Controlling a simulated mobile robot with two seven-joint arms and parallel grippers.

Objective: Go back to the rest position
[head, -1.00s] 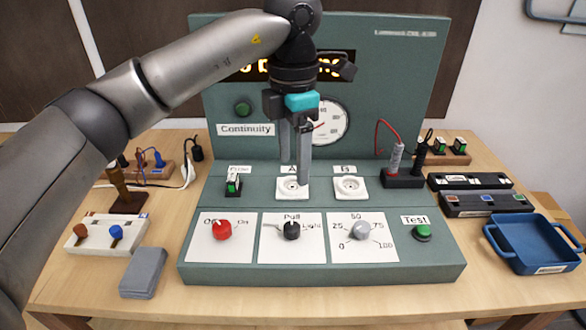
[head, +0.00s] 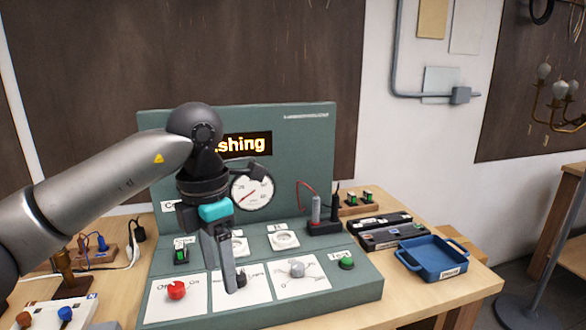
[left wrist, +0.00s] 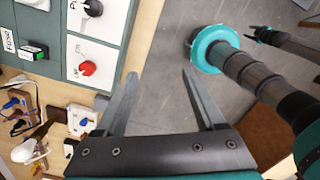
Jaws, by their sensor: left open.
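My left gripper (head: 222,262) hangs in front of the green test panel (head: 320,180), over its lower control row in the head view. Its two grey fingers are apart with nothing between them. In the left wrist view the fingers (left wrist: 160,98) are spread over bare floor, with the panel's edge at the upper left. The fingers hide part of the middle black knob (head: 241,279). The red knob (head: 176,290) is to the left of the fingers and the grey knob (head: 297,268) to the right. My right gripper (left wrist: 262,34) shows small at the upper right of the left wrist view.
A blue tray (head: 432,258) stands at the table's right end, beside dark boxes (head: 385,237). Probes stand in a black holder (head: 324,228). A switch board (head: 60,312) is at the front left. Floor right of the table is clear near a stand (head: 540,240).

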